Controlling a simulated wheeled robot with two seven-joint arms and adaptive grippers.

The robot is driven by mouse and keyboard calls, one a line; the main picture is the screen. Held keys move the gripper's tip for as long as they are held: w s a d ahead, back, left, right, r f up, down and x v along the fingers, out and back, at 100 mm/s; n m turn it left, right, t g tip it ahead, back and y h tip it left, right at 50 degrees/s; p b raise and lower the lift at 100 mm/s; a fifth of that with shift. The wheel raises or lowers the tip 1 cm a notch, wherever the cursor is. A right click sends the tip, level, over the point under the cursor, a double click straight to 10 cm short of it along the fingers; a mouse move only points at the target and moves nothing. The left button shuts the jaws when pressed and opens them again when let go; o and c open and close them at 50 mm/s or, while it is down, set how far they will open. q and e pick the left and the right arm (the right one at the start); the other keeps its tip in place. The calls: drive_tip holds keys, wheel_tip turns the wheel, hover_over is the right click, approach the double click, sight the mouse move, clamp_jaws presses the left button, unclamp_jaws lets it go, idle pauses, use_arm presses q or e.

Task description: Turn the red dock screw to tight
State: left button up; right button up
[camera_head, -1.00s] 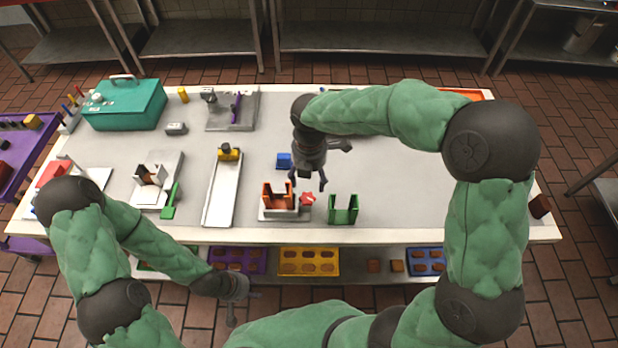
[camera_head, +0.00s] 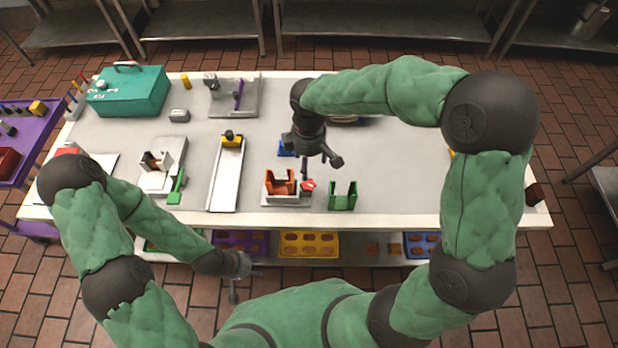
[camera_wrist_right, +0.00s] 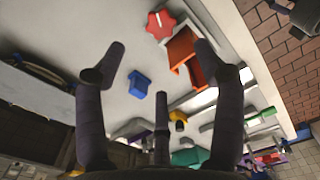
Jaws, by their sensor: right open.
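The red dock screw (camera_head: 308,185) is a small star-shaped knob with a pale line on its top. It sits at the right side of the orange dock holder (camera_head: 280,184) on a grey base. In the right wrist view the red dock screw (camera_wrist_right: 160,24) and the orange dock holder (camera_wrist_right: 183,55) lie beyond the fingertips. My right gripper (camera_head: 318,164) is above the table just behind the screw. Its fingers are spread, open and empty in the right wrist view (camera_wrist_right: 160,52), apart from the screw. My left gripper (camera_head: 247,284) is low in front of the table, fingers apart and empty.
A green holder (camera_head: 342,196) stands just right of the screw. A blue block (camera_head: 286,148) lies behind the dock, partly hidden by my right gripper. A white chute (camera_head: 226,180) is to the left. Clear tabletop (camera_head: 400,185) lies to the right.

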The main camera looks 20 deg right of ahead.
sight(309, 184)
wheel_tip(309, 184, down, 11)
drive_tip(key=shift+r+b, duration=0.1)
drive_tip(key=shift+b, duration=1)
